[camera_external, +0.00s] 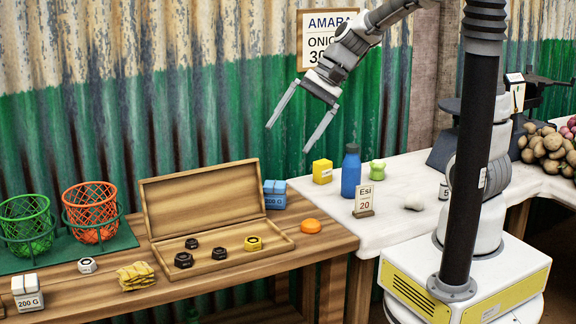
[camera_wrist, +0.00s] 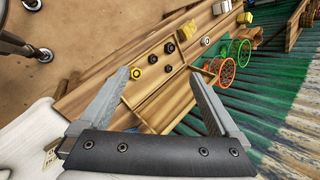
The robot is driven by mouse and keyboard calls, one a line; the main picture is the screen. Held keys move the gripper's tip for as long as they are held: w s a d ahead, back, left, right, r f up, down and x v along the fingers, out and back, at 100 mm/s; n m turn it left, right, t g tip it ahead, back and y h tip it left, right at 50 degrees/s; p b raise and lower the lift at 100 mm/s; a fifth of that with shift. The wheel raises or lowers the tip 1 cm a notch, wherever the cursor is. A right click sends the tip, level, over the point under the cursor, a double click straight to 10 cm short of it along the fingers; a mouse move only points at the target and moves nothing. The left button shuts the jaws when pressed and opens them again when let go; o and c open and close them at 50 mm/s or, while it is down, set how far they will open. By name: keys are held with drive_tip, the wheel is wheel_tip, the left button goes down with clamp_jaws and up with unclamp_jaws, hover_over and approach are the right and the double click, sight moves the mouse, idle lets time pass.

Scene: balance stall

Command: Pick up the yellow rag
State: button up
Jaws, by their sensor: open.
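The yellow rag (camera_external: 136,276) lies folded near the front edge of the wooden table, left of the wooden case. In the wrist view it is a small yellow patch (camera_wrist: 187,30) near the top, past the hex nuts. My gripper (camera_external: 290,134) is open and empty, raised in the air to the right of the case and well away from the rag. Its two spread fingers also show in the wrist view (camera_wrist: 160,78).
An open wooden case (camera_external: 211,262) holding several hex nuts lies between my gripper and the rag. Green (camera_external: 27,225) and orange (camera_external: 91,211) baskets stand behind. A blue bottle (camera_external: 351,172) stands right.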

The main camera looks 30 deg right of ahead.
drive_tip(key=w+a+f+m+g+y+b, duration=0.25)
drive_tip(key=w+a+f+m+b, duration=0.2)
drive_tip(key=a+f, duration=0.65)
drive_tip(key=m+y+b, duration=0.4)
drive_tip(key=m, duration=0.2)
approach(134, 268)
drive_tip(key=shift+t+h, duration=0.25)
drive_tip(key=shift+t, duration=0.1)
drive_tip(key=b+x, duration=0.2)
drive_tip(key=x, duration=0.2)
drive_tip(key=shift+s+a+r+b, duration=0.2)
drive_tip(key=shift+s+a+b, duration=0.05)
drive_tip(key=shift+a+b, duration=0.2)
drive_tip(key=b+x, duration=0.1)
drive_tip(key=x, duration=0.3)
drive_tip(key=shift+f+b, duration=0.35)
drive_tip(key=shift+a, duration=0.5)
drive_tip(key=c, duration=1.4)
drive_tip(key=shift+c, duration=0.2)
